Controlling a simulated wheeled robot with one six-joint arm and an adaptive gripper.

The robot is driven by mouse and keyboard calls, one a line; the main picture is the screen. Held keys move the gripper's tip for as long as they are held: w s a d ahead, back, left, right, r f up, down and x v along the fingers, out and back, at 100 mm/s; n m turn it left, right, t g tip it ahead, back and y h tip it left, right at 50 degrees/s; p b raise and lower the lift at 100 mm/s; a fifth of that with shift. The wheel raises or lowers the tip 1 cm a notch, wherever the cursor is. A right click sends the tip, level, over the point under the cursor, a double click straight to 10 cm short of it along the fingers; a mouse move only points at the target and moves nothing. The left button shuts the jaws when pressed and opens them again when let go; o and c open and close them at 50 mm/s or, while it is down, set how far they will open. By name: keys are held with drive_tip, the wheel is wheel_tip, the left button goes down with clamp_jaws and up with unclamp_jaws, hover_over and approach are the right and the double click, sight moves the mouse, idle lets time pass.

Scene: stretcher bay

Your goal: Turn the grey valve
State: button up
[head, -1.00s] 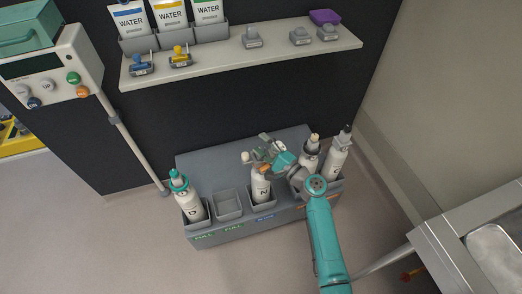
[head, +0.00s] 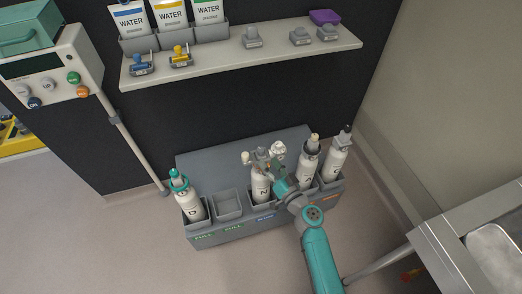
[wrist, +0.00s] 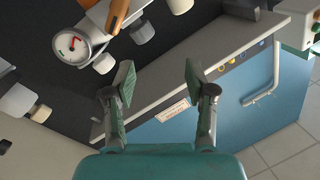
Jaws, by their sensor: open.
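The middle cylinder (head: 261,188) stands upright in the grey rack (head: 290,143). A grey block (head: 262,153) sits on its top, with a pale knob (head: 246,158) to the left and a whitish fitting (head: 277,149) to the right. I cannot tell which part is the grey valve. In the wrist view, my gripper (wrist: 157,80) is open, with nothing between its fingers.
A teal-topped cylinder (head: 189,202) stands at the rack's left, beside an empty slot (head: 228,204). Two more cylinders (head: 308,162) (head: 336,160) stand close on the right. A shelf (head: 220,60) with water bags is above. A metal table (head: 450,250) is at lower right.

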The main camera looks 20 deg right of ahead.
sight(263, 153)
drive_tip(key=w+n, duration=0.1)
drive_tip(key=w, duration=0.1)
drive_tip(key=w+f+n, duration=0.1)
drive_tip(key=w+n, duration=0.1)
drive_tip(key=w, duration=0.1)
drive_tip(key=w+f+n+h, duration=0.1)
drive_tip(key=w+n, duration=0.1)
drive_tip(key=w, duration=0.1)
drive_tip(key=shift+w+a, duration=0.2)
drive_tip(key=shift+a, duration=0.15)
idle(0.4)
drive_tip(key=shift+c, duration=0.2)
clamp_jaws()
